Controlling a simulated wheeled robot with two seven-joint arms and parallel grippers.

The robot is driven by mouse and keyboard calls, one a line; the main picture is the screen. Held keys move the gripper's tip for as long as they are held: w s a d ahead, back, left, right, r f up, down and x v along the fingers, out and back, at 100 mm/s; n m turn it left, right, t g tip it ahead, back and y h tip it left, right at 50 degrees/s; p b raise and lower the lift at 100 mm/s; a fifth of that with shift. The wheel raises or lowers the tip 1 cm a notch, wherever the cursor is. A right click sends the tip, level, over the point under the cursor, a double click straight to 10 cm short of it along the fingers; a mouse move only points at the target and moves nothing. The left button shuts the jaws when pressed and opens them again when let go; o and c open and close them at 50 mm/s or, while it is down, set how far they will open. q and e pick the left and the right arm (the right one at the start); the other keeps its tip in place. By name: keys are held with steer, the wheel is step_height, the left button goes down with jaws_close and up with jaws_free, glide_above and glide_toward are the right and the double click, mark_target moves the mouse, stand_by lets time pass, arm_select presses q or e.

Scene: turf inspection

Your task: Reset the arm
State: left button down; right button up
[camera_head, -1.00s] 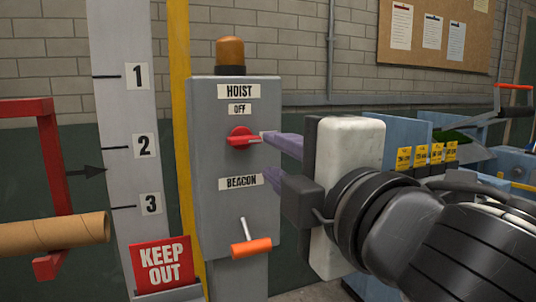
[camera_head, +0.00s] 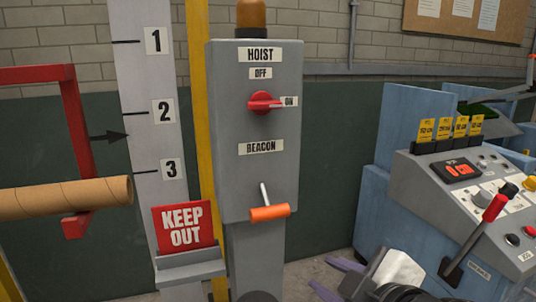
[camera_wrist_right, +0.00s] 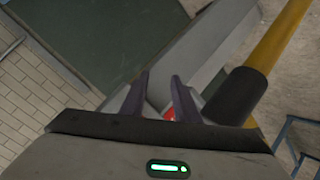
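My right gripper (camera_head: 336,277) is low in the head view, away from the grey hoist box (camera_head: 240,190). Its two purple-grey fingers are apart with nothing between them. The fingers also show apart in the right wrist view (camera_wrist_right: 160,92). The left gripper is in neither view.
An orange-handled lever (camera_head: 270,212) sticks out of the box below BEACON. A KEEP OUT sign (camera_head: 183,225) stands to its left. A cardboard tube (camera_head: 65,198) is at left. A control console (camera_head: 470,190) with a red-handled lever (camera_head: 495,207) is at right.

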steer(key=s+d+f+m+g+h, duration=0.2)
steer(key=s+d+f+m+g, duration=0.3)
steer(key=s+f, duration=0.75)
steer(key=s+d+f+m+g+h, duration=0.1)
steer(key=s+d+f+m+g, duration=0.4)
steer(key=f, duration=1)
steer(key=a+f+t+y, duration=0.2)
steer(key=a+f+t, duration=0.2)
steer(key=f+t, duration=0.3)
step_height(320, 180, down, 4)
steer(key=shift+s+f, duration=0.1)
steer(key=shift+s, duration=0.2)
